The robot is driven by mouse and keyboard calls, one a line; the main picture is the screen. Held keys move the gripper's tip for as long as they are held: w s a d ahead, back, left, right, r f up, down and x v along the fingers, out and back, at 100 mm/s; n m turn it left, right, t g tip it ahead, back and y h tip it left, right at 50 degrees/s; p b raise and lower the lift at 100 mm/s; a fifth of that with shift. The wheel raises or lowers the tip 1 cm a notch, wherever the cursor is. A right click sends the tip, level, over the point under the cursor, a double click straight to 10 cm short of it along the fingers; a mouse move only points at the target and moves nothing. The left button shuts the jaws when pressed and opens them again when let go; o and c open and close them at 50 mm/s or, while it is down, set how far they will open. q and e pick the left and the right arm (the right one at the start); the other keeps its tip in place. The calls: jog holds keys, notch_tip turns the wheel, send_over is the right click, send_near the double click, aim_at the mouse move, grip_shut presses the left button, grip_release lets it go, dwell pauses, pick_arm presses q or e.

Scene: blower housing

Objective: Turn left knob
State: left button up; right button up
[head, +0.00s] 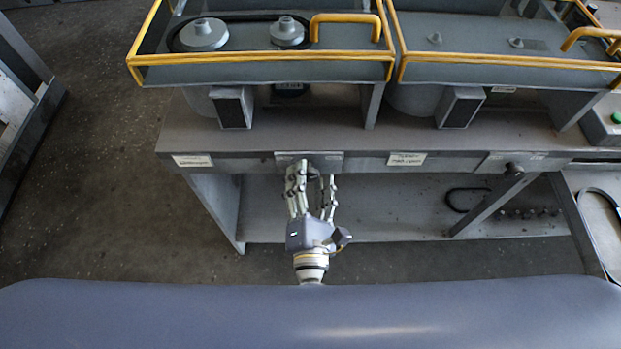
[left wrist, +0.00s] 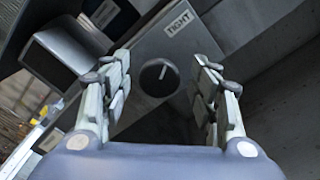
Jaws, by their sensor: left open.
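The left knob (left wrist: 159,78) is a round dark dial with a pale pointer line, seen in the left wrist view on a grey plate. In the head view its plate (head: 309,156) shows on the front edge of the bench, but my fingers hide most of the knob. My left gripper (head: 313,183) points at it from the front. In the left wrist view its open fingers (left wrist: 160,92) appear on either side of the knob, with visible gaps; contact does not show. My right gripper is not in view.
A second knob (head: 514,170) is on the bench front at the right. White labels (head: 405,159) and (head: 192,160) flank the left plate. Yellow-railed blower housings (head: 260,67) stand above. A lower shelf (head: 390,225) lies below, and open floor (head: 100,170) is at left.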

pick_arm(q)
jog(key=c, duration=1.1)
jog(key=shift+o, duration=0.2)
jog(key=shift+r+m+p, duration=0.15)
jog(key=shift+m+p, duration=0.75)
jog(key=m+p, duration=0.2)
jog(key=m, duration=0.1)
jog(key=shift+m+p, duration=0.3)
jog(key=m+p, duration=0.2)
jog(key=m, duration=0.1)
jog(key=shift+f+m+p, duration=0.15)
jog(key=shift+m+p, duration=0.25)
jog(key=shift+m, duration=0.45)
jog(key=shift+f+m+p, duration=0.15)
jog(key=shift+m+p, duration=0.25)
jog(key=shift+m, duration=0.45)
